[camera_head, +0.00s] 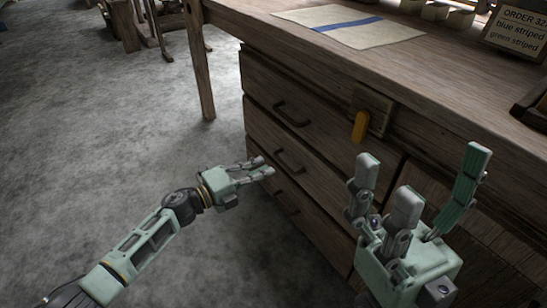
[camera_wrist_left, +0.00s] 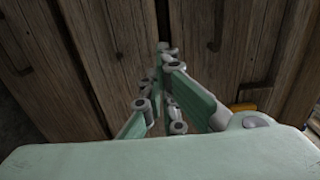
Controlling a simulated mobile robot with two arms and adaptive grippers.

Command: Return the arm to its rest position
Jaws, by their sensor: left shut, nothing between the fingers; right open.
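My left gripper (camera_head: 264,167) is shut and empty. It is low in front of the wooden drawers (camera_head: 325,125), beside their dark handles. I cannot tell whether it touches the drawer front. In the left wrist view, its fingers (camera_wrist_left: 165,60) come together before upright-looking wooden boards, with nothing between them. My left arm (camera_head: 150,235) stretches in from the lower left. My right gripper (camera_head: 425,175) is open and empty, its fingers pointing up, in front of the workbench's right part.
The workbench top (camera_head: 450,80) carries a cloth with a blue stripe (camera_head: 350,26), several pale pots and an order sign (camera_head: 517,32). An orange tab (camera_head: 361,126) hangs at the bench front. A bench leg (camera_head: 199,70) stands left of the drawers.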

